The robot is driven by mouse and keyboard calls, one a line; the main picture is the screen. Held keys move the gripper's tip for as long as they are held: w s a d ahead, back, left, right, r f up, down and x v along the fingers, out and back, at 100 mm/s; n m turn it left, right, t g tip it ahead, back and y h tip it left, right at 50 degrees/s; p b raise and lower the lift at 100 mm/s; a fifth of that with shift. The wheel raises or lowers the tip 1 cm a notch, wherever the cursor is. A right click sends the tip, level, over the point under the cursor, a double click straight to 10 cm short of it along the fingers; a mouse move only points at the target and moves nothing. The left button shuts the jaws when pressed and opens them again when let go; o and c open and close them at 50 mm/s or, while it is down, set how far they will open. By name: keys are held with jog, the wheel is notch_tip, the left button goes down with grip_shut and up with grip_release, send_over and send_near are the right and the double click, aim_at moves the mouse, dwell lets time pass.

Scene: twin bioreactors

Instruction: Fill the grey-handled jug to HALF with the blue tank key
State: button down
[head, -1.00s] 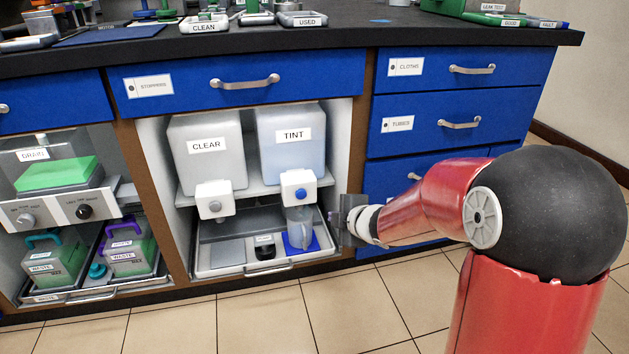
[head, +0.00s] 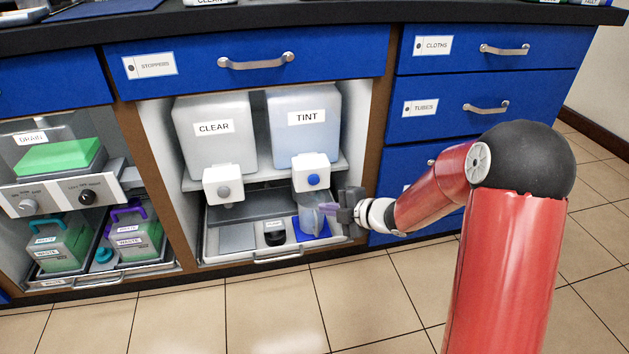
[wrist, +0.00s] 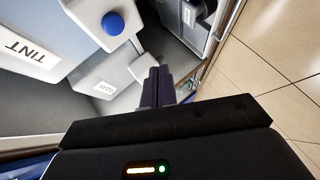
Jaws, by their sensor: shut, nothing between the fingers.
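A clear jug (head: 307,217) stands upright on a blue mat (head: 321,232) under the tap of the TINT tank (head: 304,93). Its handle cannot be made out, and its level is too small to tell. The blue key (head: 313,180) is a round knob on the front of the white tap block; it also shows at the upper left of the wrist view (wrist: 113,22). My gripper (head: 328,209) is shut and empty, just right of the jug and below the blue key. Its dark fingers sit together in the wrist view (wrist: 157,88). Whether they touch the jug cannot be told.
The CLEAR tank (head: 215,150) with its grey-key tap (head: 223,191) stands left of the TINT tank. A dark-lidded pot (head: 274,233) sits in the pulled-out tray (head: 215,258). The cabinet's right side post (head: 378,120) is close to my wrist. The tiled floor in front is clear.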

aim_at(314, 180)
jog(key=w+a+p, duration=0.2)
jog(key=w, duration=0.5)
jog(key=shift+w, duration=0.25)
jog(key=shift+w+a, duration=0.15)
dwell(1.7)
jog(key=shift+w+p, duration=0.25)
jog(key=shift+p, duration=0.05)
